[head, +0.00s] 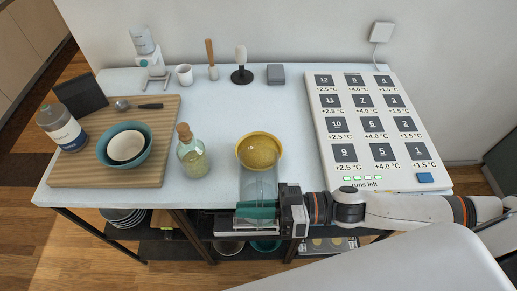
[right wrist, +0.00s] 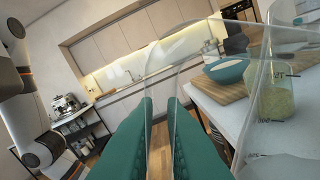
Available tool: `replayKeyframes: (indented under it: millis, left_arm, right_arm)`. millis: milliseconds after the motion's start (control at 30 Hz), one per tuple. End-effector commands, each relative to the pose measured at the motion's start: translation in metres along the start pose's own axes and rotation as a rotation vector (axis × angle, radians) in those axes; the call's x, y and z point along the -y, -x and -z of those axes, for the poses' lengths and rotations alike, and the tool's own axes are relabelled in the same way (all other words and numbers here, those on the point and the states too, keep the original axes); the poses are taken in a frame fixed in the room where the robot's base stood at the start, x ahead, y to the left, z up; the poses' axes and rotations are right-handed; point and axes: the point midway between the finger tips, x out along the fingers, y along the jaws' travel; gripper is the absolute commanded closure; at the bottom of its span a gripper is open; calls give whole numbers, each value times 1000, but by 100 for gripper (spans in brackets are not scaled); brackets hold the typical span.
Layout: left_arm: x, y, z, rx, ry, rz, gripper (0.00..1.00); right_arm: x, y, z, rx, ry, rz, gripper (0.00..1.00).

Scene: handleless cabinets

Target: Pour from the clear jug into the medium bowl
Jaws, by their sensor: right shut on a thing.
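My right gripper (head: 258,212) is shut on the clear jug (head: 260,186) at the table's front edge. Its teal fingers (right wrist: 165,130) also show in the right wrist view, with the jug's clear wall around them. The jug is see-through; its upper end lies against the near rim of the yellow bowl (head: 240,152) in the head view. I cannot tell its exact tilt or whether anything is left in it. The yellow bowl, between the other two in size, holds yellowish contents (head: 260,152). My left gripper is not in view.
A stoppered glass bottle (head: 194,160) stands left of the yellow bowl. A large white panel (head: 345,160) lies at right.

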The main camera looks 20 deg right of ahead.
Motion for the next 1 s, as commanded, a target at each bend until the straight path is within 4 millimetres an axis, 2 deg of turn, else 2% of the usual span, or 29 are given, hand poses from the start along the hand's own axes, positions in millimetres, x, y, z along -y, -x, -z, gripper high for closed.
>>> replayKeyframes:
  millis: [200,400,600,1000]
  left_arm:
    - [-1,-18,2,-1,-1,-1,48]
    - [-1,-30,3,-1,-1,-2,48]
    - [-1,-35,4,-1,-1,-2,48]
    - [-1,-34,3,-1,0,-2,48]
  right_arm:
    - [-7,-1,31,7,220,-5,100]
    - [-6,-1,49,10,370,-5,100]
    - [-6,-1,56,10,440,-5,100]
    - [-7,-1,57,10,451,-5,100]
